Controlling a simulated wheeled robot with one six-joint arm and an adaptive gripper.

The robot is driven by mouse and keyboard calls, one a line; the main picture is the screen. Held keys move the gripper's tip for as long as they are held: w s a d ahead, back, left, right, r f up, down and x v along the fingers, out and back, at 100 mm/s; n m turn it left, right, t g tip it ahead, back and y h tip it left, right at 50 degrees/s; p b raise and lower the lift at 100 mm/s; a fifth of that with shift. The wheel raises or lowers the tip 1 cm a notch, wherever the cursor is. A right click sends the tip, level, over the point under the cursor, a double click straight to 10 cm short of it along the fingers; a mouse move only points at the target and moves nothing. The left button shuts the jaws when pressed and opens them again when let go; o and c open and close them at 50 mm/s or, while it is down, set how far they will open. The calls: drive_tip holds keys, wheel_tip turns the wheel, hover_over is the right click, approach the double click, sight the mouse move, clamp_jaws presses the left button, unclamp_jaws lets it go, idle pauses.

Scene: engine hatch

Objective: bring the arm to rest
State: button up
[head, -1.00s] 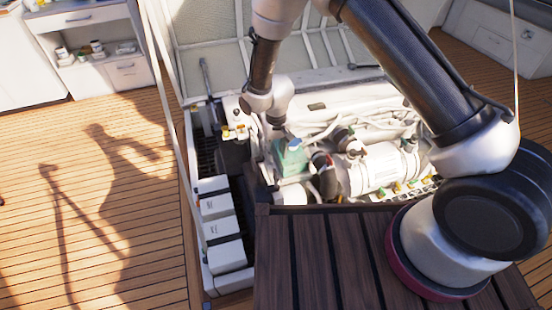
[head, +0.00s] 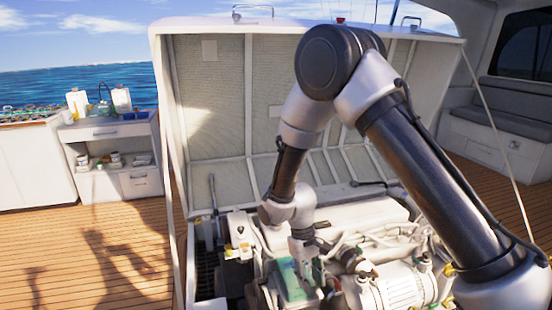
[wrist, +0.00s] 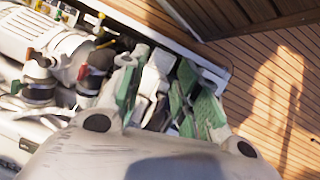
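My gripper (head: 308,268) hangs from my bent arm over the engine (head: 395,287) in the open hatch. In the wrist view my gripper (wrist: 160,75) shows two fingers with green pads, spread apart. White and grey shapes show between them; nothing is clearly gripped. The fingers' exact height above the parts below cannot be told.
The raised hatch lid (head: 215,110) stands behind my arm, with a thin strut on each side. A white cabinet (head: 115,150) with bottles is at the left and a bench (head: 500,135) at the right. Open wooden deck (head: 100,250) lies at the left.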

drive_tip(key=s+d+r+y, duration=0.1)
drive_tip(key=s+d+r, duration=0.1)
drive_tip(key=d+r, duration=0.6)
drive_tip(key=s+d+r, duration=0.2)
drive_tip(key=d+r, duration=0.2)
drive_tip(key=r, duration=0.8)
drive_tip(key=s+d+r+m+t+y, duration=0.1)
drive_tip(key=s+d+r+m+t, duration=0.4)
drive_tip(key=s+d+r, duration=0.7)
wheel_tip(320, 180, up, 4)
drive_tip(key=shift+d+r+t, duration=0.1)
drive_tip(key=shift+d+t, duration=0.9)
drive_tip(key=shift+d, duration=0.2)
